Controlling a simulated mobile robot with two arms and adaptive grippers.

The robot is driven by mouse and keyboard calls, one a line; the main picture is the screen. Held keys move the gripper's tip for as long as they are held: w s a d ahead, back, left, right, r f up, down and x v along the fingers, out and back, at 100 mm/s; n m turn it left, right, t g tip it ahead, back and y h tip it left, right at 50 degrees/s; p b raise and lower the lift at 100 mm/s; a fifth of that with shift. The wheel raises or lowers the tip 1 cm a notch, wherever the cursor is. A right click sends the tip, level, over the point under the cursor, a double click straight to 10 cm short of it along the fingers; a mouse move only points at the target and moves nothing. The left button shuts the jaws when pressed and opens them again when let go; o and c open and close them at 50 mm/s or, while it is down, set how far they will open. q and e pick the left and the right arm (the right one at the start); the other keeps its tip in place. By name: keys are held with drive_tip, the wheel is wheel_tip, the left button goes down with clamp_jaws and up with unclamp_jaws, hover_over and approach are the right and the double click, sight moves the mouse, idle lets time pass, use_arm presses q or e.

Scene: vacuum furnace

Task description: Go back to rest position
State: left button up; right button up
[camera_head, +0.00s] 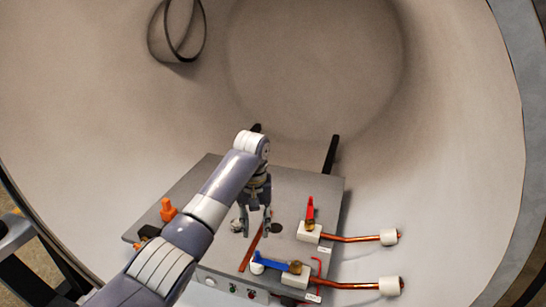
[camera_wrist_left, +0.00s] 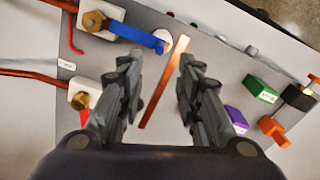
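My left arm reaches in from the lower left in the head view. Its left gripper (camera_head: 254,209) points down over the grey panel (camera_head: 312,186). In the left wrist view the fingers of the left gripper (camera_wrist_left: 157,85) are spread apart with nothing between them. Below the gap a flat copper strip (camera_wrist_left: 166,84) lies on the panel; it also shows in the head view (camera_head: 249,255). My right gripper shows in neither view.
The panel sits inside a large round chamber (camera_head: 450,130). It carries a red-handled valve (camera_head: 310,212), a blue-handled valve (camera_head: 272,263) and an orange fitting (camera_head: 168,209). Copper pipes (camera_head: 352,239) extend right. Green (camera_wrist_left: 261,90) and purple (camera_wrist_left: 237,119) blocks show in the wrist view.

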use_arm(q)
drive_tip(key=s+a+f+m+t+h, duration=0.1)
drive_tip(key=s+a+f+m+h, duration=0.1)
drive_tip(key=s+f, duration=1.45)
drive_tip(key=s+a+r+t+y, duration=0.1)
drive_tip(key=s+a, duration=0.4)
drive_tip(key=s, duration=0.6)
drive_tip(key=s+a+r+t+y, duration=0.15)
drive_tip(key=s+a, duration=0.35)
drive_tip(key=s, duration=0.6)
wheel_tip(320, 180, down, 29)
drive_tip(key=s+m+g+b, duration=0.1)
drive_tip(key=s+b, duration=0.1)
drive_tip(key=s+a+f+g+b, duration=0.1)
drive_tip(key=s+a+f+b, duration=0.1)
drive_tip(key=s+f, duration=1.4)
wheel_tip(320, 180, down, 2)
drive_tip(key=shift+s+a, duration=0.25)
drive_tip(key=shift+a, duration=0.25)
